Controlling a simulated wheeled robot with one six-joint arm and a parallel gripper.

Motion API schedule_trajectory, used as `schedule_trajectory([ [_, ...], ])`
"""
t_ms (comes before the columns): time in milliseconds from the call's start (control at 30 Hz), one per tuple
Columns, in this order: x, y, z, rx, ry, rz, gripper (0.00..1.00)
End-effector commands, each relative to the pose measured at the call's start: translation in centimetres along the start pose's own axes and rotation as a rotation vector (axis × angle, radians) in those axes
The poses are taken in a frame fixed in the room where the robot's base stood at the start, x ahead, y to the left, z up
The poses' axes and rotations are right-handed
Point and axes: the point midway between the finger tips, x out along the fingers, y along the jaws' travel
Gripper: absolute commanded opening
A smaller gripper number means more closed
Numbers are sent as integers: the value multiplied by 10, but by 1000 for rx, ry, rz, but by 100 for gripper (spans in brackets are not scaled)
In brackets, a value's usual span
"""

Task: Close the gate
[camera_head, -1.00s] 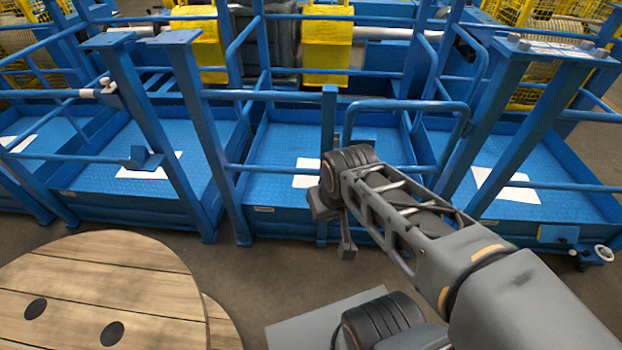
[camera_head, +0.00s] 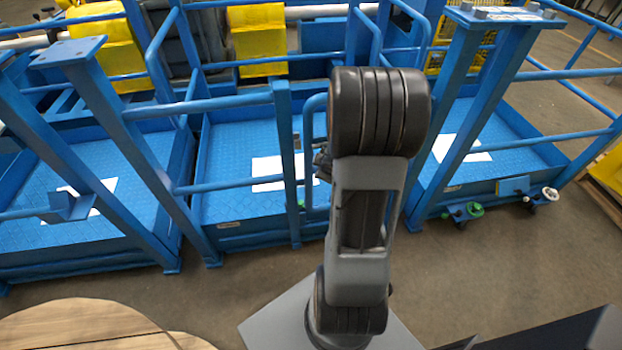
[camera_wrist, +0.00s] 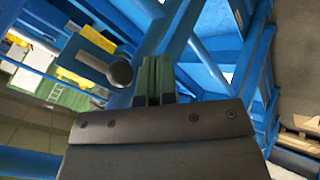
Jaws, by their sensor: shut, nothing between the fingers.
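The blue tubular gate (camera_head: 308,120) stands beside a blue upright post (camera_head: 288,165) in the head view. Only its rounded left end shows; my arm hides the rest, so I cannot tell how far it is swung. My gripper (camera_wrist: 155,80) shows in the wrist view with its two greenish fingers together and nothing between them. Blue bars lie behind the fingertips, and I cannot tell whether they touch. In the head view the gripper is mostly hidden behind my arm.
A blue frame with slanted posts (camera_head: 470,110) stands right of my arm. Blue floor trays (camera_head: 230,190) with raised edges lie behind the rails. A wooden cable reel (camera_head: 90,325) is at the lower left. Bare floor (camera_head: 480,265) is clear at the lower right.

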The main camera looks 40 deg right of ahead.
Motion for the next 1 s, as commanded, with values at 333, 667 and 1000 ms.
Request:
schedule_trajectory([
  [333, 42, -41, 27, -156, 262, -147, 0],
  [667, 93, -53, 14, -165, 279, -156, 0],
  [1000, 136, -47, -4, -167, 278, -150, 0],
])
